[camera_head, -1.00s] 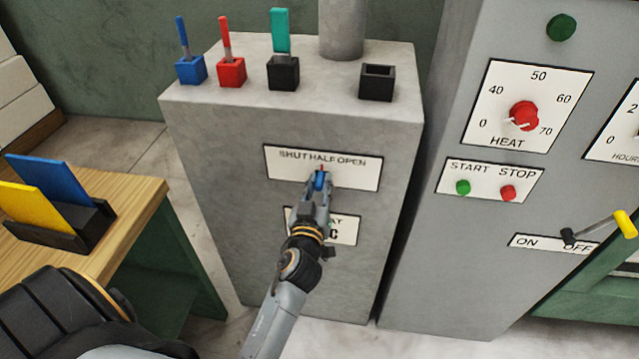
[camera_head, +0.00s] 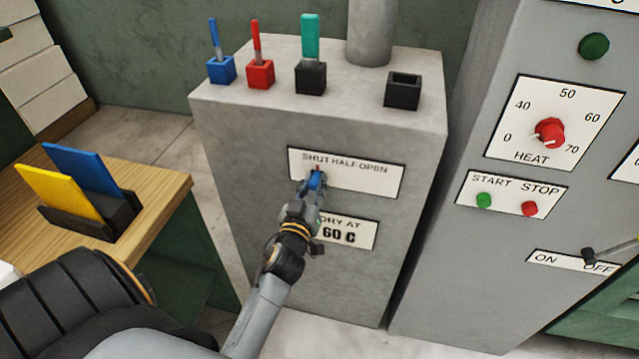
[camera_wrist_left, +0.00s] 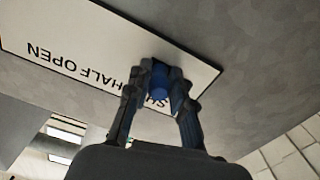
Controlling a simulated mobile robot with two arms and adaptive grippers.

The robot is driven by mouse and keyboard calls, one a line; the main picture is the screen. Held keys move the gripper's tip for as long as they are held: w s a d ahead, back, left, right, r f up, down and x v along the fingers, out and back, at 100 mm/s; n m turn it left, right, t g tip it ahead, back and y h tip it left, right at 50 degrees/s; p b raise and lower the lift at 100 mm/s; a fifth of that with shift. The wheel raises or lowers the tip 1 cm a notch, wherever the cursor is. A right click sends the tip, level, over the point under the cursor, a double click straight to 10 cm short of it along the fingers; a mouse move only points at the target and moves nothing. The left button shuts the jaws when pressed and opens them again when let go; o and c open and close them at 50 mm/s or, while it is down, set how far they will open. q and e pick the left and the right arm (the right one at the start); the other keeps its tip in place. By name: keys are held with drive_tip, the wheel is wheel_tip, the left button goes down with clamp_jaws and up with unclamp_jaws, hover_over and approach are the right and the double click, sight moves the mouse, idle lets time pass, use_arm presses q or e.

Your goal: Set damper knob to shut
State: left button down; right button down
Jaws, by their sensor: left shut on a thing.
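The blue damper knob (camera_head: 316,181) is on the white plate (camera_head: 375,181) marked SHUT, HALF and OPEN, on the front of the grey cabinet. Its red tip lies under the word SHUT. My left gripper (camera_head: 315,186) is shut on the knob, reaching up from below. In the left wrist view the knob (camera_wrist_left: 159,85) sits between the two dark fingers, and the word SHUT is partly hidden behind them. My right gripper is not in view.
A DRY AT 60 C sign (camera_head: 349,232) is just below and right of the gripper. Several sockets and sticks, including a green one (camera_head: 310,38), stand on the cabinet top (camera_head: 355,85). A wooden table (camera_head: 165,200) is at left; a second grey cabinet (camera_head: 440,240) is at right.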

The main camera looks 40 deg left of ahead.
sight(316, 140)
use_arm(q)
drive_tip(key=c, duration=1.2)
unclamp_jaws()
drive_tip(key=shift+s+a, duration=0.1)
drive_tip(key=shift+a, duration=0.2)
drive_tip(key=shift+o, duration=0.2)
wheel_tip(316, 140, up, 10)
drive_tip(key=shift+f, duration=0.1)
